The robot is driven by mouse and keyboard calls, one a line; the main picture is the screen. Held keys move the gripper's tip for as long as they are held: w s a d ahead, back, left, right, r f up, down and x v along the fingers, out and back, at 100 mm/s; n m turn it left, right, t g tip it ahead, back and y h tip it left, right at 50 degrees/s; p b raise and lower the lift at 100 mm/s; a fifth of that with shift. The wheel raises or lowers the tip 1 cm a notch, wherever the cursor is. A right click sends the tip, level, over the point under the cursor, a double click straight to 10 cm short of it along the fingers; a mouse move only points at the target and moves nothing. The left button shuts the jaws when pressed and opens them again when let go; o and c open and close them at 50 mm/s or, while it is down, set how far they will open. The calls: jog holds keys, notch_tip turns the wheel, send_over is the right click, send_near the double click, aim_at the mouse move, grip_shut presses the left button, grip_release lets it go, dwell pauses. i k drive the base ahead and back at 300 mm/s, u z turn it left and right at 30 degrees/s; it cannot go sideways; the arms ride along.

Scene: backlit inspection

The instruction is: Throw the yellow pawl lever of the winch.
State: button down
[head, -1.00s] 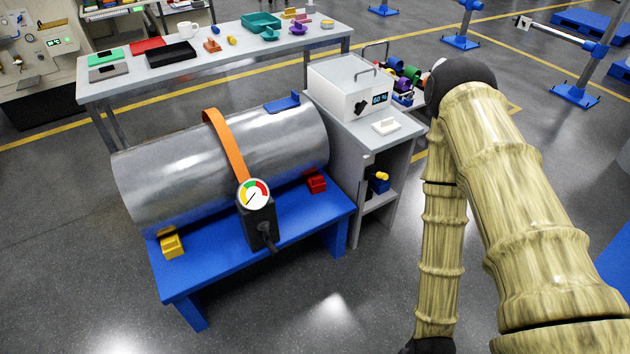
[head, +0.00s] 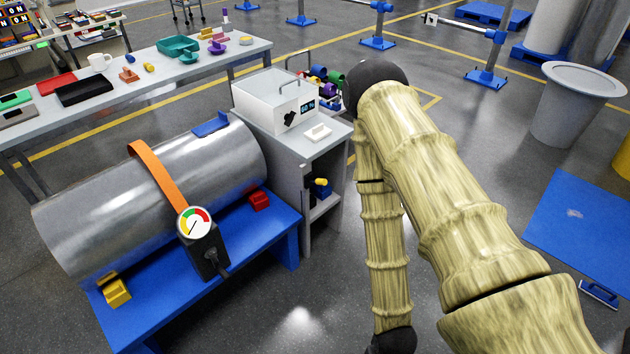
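An orange strap (head: 158,175) runs over a large grey metal cylinder (head: 90,215) on a blue stand (head: 185,290). At the strap's front end is a black winch-like box (head: 207,254) with a round red, yellow and green gauge (head: 194,222) above it and a dark handle sticking out at the lower right. I cannot make out a yellow lever on this box. A small blue item with a yellow top (head: 321,183) sits inside the grey cabinet, too small to identify. My bamboo-patterned arm bends down at right; my gripper is below the picture.
A yellow chock (head: 117,293) and a red chock (head: 259,201) sit by the cylinder. The grey cabinet (head: 335,135) carries a white box (head: 272,103) with a display. A long table (head: 215,62) stands behind. Open floor lies in front; a blue mat (head: 580,225) lies right.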

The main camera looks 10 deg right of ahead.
aim_at(322, 182)
jog(key=u, duration=0.75)
jog(key=i, duration=0.75)
jog(key=z, duration=0.45)
